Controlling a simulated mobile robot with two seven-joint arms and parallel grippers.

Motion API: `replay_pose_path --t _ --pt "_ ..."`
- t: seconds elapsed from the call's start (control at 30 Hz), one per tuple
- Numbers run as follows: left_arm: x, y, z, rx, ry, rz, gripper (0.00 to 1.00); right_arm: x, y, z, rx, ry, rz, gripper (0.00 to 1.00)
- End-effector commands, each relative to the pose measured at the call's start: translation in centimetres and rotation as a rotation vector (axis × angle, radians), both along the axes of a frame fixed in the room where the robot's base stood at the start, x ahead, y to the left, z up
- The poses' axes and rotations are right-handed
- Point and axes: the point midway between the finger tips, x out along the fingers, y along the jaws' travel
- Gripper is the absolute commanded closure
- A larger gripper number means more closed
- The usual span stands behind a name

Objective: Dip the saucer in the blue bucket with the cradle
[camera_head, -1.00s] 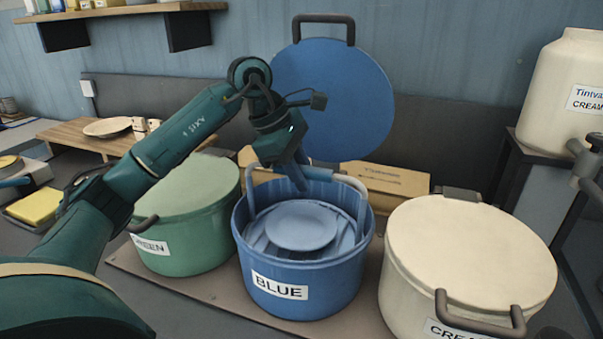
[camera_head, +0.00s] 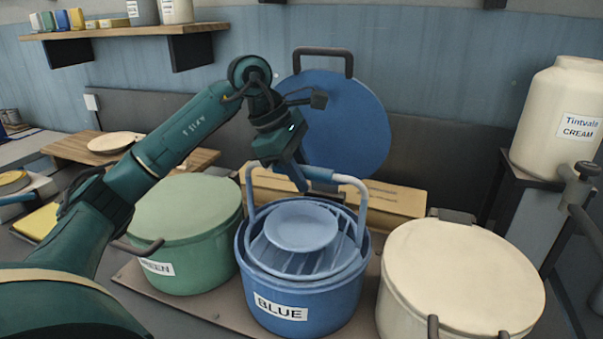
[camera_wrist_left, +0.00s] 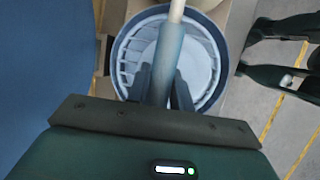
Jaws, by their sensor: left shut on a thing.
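The blue bucket (camera_head: 262,293) stands in the middle with its round blue lid (camera_head: 352,120) raised behind it. The cradle (camera_head: 362,207), a slatted blue rack with a tall arched handle, sits within the bucket's mouth, its rim near the bucket's top. The saucer (camera_head: 302,226), tinted blue, lies on the cradle's slats. My left gripper (camera_head: 302,178) is shut on the cradle's handle above the bucket. The left wrist view shows the fingers (camera_wrist_left: 166,92) around the handle bar (camera_wrist_left: 165,65), with the saucer (camera_wrist_left: 198,72) below, partly hidden.
A green bucket (camera_head: 187,264) with its lid on stands at left, and a cream bucket (camera_head: 455,275) with its lid on at right. A cream container (camera_head: 556,105) with a tap stands at the far right. A plate (camera_head: 116,142) lies on a wooden board at the back left.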

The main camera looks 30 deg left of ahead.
Motion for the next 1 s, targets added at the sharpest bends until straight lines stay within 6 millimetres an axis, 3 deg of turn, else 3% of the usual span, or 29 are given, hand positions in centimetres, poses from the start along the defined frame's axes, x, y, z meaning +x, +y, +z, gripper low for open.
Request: replay_pose_path --t 0.53,1.0 --pt "0.0 0.0 3.5 -0.002 -0.004 0.000 1.00 -0.5 -0.4 0.8 -0.011 0.043 -0.019 0.64" --pt "0.0 0.0 3.9 -0.002 -0.004 0.000 1.00 -0.6 -0.7 0.6 -0.018 0.051 -0.021 0.64"
